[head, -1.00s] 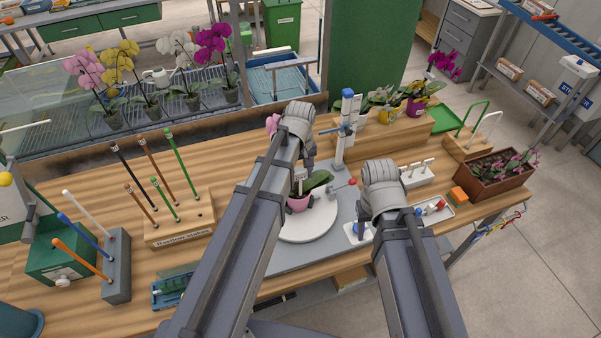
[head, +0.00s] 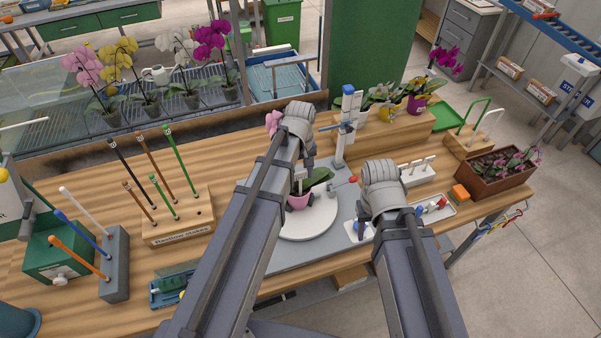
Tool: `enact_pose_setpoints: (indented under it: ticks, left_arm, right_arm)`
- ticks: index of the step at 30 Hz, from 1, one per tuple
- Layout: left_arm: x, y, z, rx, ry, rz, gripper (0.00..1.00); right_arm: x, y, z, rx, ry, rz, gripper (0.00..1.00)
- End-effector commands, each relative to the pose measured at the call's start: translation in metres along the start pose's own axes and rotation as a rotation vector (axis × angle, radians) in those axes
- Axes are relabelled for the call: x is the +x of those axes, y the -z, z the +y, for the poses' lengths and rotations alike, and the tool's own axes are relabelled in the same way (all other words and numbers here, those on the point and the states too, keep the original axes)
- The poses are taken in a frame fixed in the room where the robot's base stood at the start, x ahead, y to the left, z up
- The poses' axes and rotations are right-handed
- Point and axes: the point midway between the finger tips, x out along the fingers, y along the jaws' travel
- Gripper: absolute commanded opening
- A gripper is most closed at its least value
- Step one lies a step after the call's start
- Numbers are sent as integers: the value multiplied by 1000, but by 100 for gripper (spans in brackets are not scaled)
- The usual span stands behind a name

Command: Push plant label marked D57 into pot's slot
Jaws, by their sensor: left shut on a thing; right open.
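A pink pot (head: 297,202) with a broad green leaf (head: 318,178) stands on a white round turntable (head: 310,228). My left gripper (head: 303,170) is just above the pot and shut on a small white plant label (head: 299,186), partly hidden by my arm. The label is upright over or at the pot; its marking is too small to read. I cannot tell whether its lower end is in the slot, which is hidden. My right gripper (head: 362,232) is open to the right of the turntable, low over a small white item; its fingers are mostly hidden.
A post with a blue clamp (head: 346,130) stands behind the pot. A white rack with upright labels (head: 418,173) and a tray of tools (head: 432,209) lie to the right. A wooden block of stakes (head: 178,228) stands left.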

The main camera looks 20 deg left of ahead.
Motion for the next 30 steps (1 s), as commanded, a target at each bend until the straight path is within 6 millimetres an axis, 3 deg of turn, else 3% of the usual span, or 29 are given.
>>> enact_pose_setpoints:
  ticks: [30]
  left_arm:
    - [15,0,0,0,0,0,11]
  right_arm:
    - [15,1,-1,0,0,0,50]
